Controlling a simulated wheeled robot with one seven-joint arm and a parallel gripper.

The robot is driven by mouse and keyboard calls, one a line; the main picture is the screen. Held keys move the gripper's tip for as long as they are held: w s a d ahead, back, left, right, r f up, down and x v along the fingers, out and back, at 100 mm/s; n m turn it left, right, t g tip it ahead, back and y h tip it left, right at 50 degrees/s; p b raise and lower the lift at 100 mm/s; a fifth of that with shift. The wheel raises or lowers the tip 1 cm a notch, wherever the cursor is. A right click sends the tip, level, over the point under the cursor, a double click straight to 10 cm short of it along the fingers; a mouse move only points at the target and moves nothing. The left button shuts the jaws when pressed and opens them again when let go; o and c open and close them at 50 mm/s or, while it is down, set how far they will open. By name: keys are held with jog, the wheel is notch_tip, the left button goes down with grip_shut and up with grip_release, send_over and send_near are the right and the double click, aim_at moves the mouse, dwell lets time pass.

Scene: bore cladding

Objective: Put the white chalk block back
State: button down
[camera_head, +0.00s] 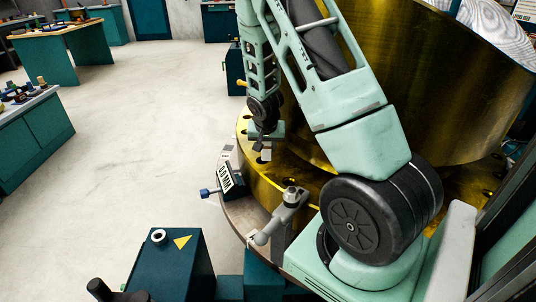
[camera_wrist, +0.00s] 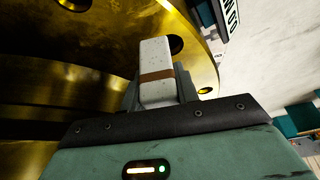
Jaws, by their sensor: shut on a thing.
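The white chalk block (camera_wrist: 155,55) has a brown band around it. It lies between the fingers of my gripper (camera_wrist: 157,90) in the wrist view, and its far end sticks out past them. In the head view my gripper (camera_head: 263,143) points down near the rim of a large brass ring (camera_head: 262,180), with the white block (camera_head: 266,154) small at its tip. My gripper is shut on the block. I cannot tell whether the block touches the brass surface.
The brass flange has dark bolt holes (camera_head: 286,182), and a tall brass cylinder (camera_head: 440,90) rises behind my arm. A labelled gauge block (camera_head: 226,178) and a grey clamp-like tool (camera_head: 284,212) sit near the rim. A dark teal cabinet (camera_head: 170,265) stands in front.

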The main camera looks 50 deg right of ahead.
aim_at(268, 153)
jog(key=shift+s+d+f, duration=0.15)
jog(key=shift+f, duration=1.45)
jog(key=shift+f, duration=0.15)
jog(key=c, duration=1.1)
grip_release()
jog(key=shift+o, duration=0.2)
jog(key=shift+b, duration=0.35)
